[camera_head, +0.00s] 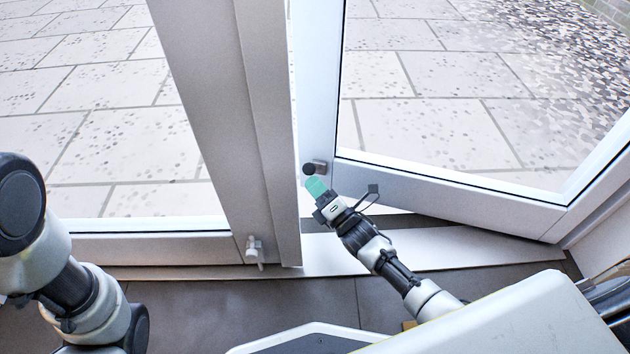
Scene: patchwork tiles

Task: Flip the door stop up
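The door stop (312,168) is a small fitting with a round black tip and a grey metal mount. It sits low on the left edge of the white framed glass door (450,197). My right gripper (316,187) has green fingertips and is right below the door stop, very close to it. I cannot tell whether they touch, or whether the fingers are open or shut. My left arm shows at the left edge, but its gripper is out of view.
A white post (232,120) stands left of the door, with a small white fitting (255,250) near its foot. The door is ajar over a pale threshold (330,254). Wet stone paving (430,130) lies outside. Dark floor tiles (215,305) lie inside.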

